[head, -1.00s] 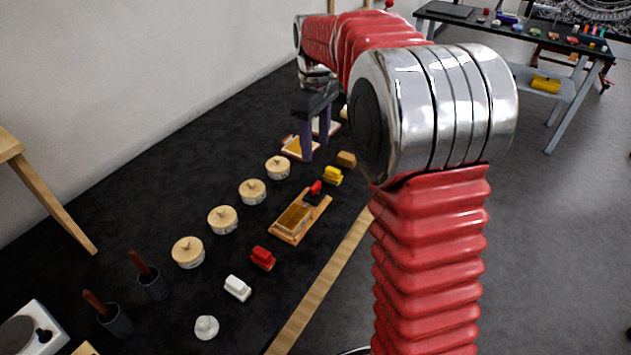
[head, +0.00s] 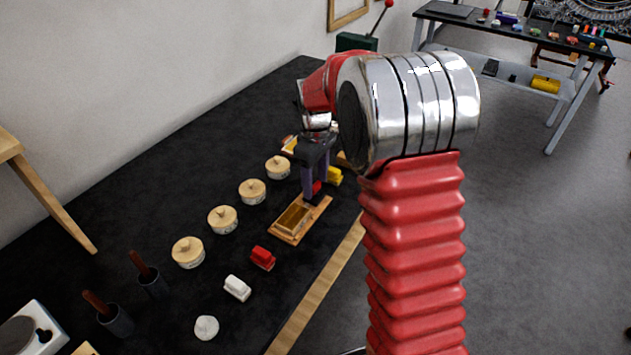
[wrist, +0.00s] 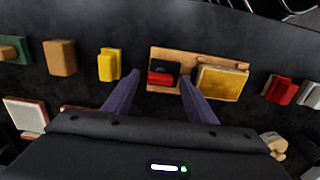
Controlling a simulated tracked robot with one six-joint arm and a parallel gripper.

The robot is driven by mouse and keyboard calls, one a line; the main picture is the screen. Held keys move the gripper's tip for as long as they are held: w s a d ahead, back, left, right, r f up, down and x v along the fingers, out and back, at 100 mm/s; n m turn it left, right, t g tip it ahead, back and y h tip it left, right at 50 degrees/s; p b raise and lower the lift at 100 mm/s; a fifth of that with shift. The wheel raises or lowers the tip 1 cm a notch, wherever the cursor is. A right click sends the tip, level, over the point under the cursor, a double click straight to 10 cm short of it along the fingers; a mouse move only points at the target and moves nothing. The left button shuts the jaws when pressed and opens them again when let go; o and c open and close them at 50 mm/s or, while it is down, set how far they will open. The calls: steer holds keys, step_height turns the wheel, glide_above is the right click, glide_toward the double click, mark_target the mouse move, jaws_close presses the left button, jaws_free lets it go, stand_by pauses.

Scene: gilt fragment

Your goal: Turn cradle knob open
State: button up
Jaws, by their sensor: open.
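The cradle is a wooden board (head: 288,236) on the black bench. It carries a gilt panel (head: 293,217) and, at its far end, a red knob (head: 317,187) on a dark base. The knob is partly hidden behind my fingers in the head view. In the wrist view the red knob (wrist: 161,78) appears between my two fingers, with the gilt panel (wrist: 221,83) to the right. My gripper (wrist: 160,77) is open and empty. In the head view my gripper (head: 314,194) points down at the knob end; I cannot tell whether it touches the knob.
A yellow block (head: 335,177) is just beyond the cradle, and a red block (head: 262,257) and a white block (head: 237,288) lie nearer. Several round lidded wooden pots (head: 252,191) line the left. A wooden strip (head: 318,290) edges the bench on the right.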

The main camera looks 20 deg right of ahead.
steer(key=shift+f, duration=0.2)
steer(key=c, duration=1.1)
